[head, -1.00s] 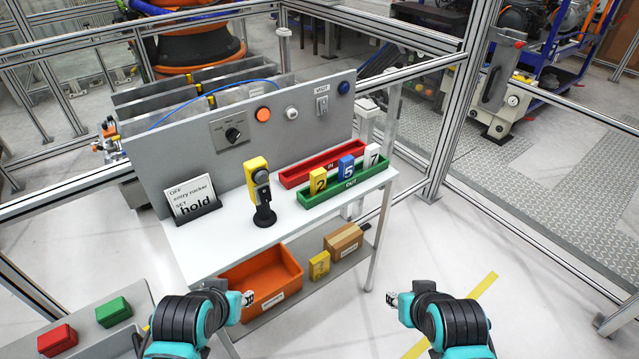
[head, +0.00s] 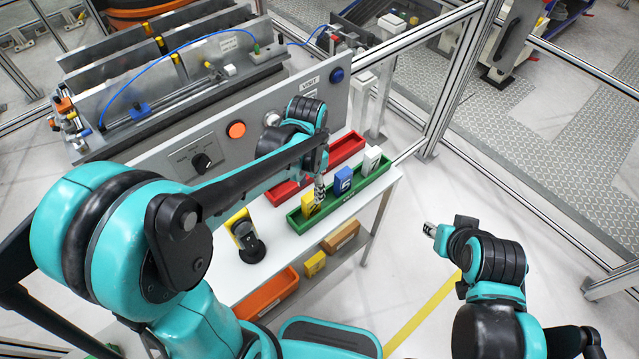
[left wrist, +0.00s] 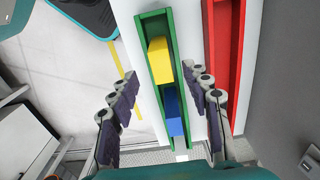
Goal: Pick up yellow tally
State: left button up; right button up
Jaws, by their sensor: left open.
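The yellow tally (head: 307,204) stands at the near left end of the green tray (head: 350,204), beside the blue tally (head: 343,178) and the white tally (head: 372,159). In the left wrist view the yellow tally (left wrist: 159,60) and blue tally (left wrist: 173,112) are in the green tray (left wrist: 146,22). My left gripper (head: 320,188) is over the yellow tally's end of the tray. Its spread fingers (left wrist: 160,80) show on either side of the tray, with nothing held. My right gripper (head: 430,229) is off to the right, away from the table; its finger opening is unclear.
The red tray (head: 292,186) lies behind the green one, close to the panel. A yellow and black device (head: 244,237) stands to the left on the table. Below are an orange bin (head: 268,294), another yellow block (head: 314,264) and a cardboard box (head: 341,236).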

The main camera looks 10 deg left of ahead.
aim_at(311, 196)
pick_arm(q)
notch_tip(311, 196, down, 8)
jog(key=shift+w+r+b, duration=0.15)
jog(key=shift+r+b, duration=0.05)
jog(key=shift+b, duration=0.95)
jog(key=shift+c, duration=0.3)
grip_shut()
